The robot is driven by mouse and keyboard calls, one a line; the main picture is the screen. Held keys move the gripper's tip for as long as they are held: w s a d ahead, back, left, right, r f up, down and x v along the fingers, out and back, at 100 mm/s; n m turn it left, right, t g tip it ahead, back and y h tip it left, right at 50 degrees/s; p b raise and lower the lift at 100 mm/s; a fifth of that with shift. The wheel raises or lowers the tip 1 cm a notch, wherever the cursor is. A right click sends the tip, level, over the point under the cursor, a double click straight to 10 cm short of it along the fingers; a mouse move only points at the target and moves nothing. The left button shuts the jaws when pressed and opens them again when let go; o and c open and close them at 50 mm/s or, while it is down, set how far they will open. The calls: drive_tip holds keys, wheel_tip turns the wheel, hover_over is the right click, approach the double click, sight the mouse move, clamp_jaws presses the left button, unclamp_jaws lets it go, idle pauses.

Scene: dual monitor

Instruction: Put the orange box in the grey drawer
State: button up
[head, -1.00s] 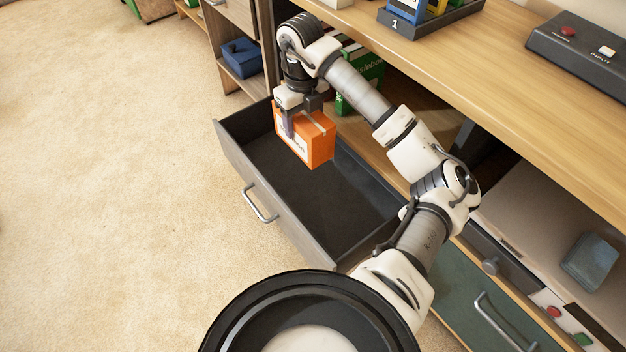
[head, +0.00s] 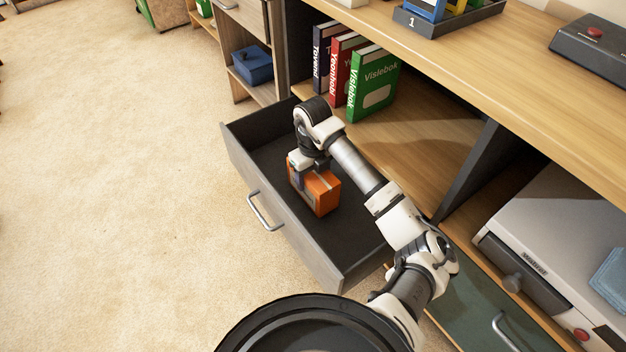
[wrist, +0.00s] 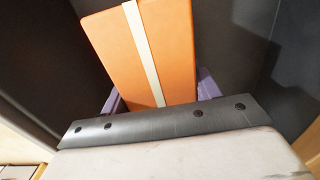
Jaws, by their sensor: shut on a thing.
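The orange box (head: 322,193) is inside the open grey drawer (head: 283,228), near its middle, between the front panel and the shelf side. My gripper (head: 308,176) is shut on the box from above. In the wrist view the orange box (wrist: 138,58) with its pale tape strip sits between the purple fingers of my gripper (wrist: 160,98). The box's underside is hidden, so I cannot tell whether it touches the drawer floor.
Several books, one of them green (head: 373,84), stand on the shelf behind the drawer. A blue box (head: 252,65) sits in a shelf at the back. A grey-white machine (head: 560,255) is at the right. The drawer floor around the orange box is clear.

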drive_tip(key=shift+f, duration=0.65)
drive_tip(key=shift+f, duration=0.15)
drive_tip(key=o, duration=1.1)
